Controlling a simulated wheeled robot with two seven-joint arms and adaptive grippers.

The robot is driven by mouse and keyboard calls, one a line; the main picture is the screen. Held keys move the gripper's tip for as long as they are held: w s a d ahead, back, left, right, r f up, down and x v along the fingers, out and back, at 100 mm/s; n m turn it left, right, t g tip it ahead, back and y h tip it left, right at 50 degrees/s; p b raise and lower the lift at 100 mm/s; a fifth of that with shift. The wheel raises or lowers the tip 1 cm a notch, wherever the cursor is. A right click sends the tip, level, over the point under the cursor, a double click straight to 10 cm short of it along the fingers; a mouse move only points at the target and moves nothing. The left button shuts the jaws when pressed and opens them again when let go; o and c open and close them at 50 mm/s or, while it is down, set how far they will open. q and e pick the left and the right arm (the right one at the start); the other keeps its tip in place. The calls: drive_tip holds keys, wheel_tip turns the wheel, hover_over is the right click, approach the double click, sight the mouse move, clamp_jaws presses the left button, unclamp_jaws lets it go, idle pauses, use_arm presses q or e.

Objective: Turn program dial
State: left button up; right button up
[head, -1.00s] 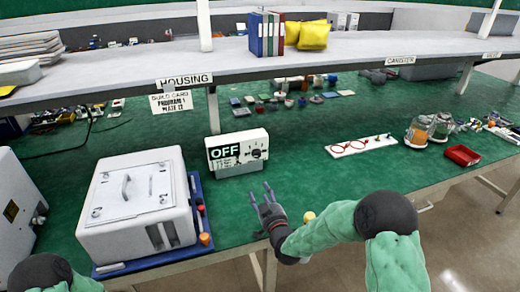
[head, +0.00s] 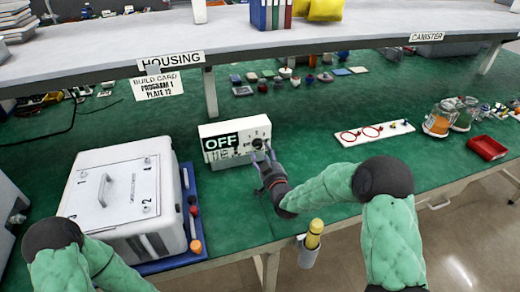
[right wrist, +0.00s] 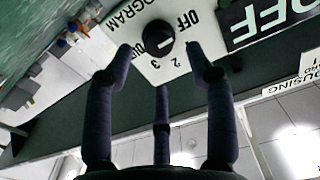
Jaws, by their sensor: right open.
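The program dial (right wrist: 158,38) is a black round knob with a light pointer mark on a white panel, with OFF, 2, 3 and PROGRAM lettering around it. It sits on the front of the white control box (head: 219,131), which bears a black OFF sign, and shows small in the head view (head: 257,144). My right gripper (head: 262,158) is in front of the box's right side. In the right wrist view its open fingers (right wrist: 160,65) lie around the dial's near side, with the dial between the fingertips; contact cannot be told. My left gripper is out of view.
A white housing case (head: 118,198) with a lid stands left of the box on a blue tray (head: 190,205) with tools.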

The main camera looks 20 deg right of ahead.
sight(259, 146)
drive_tip(key=shift+w+b, duration=0.5)
drive_tip(key=shift+w, duration=1.6)
drive_tip(key=shift+c, duration=0.3)
clamp_jaws()
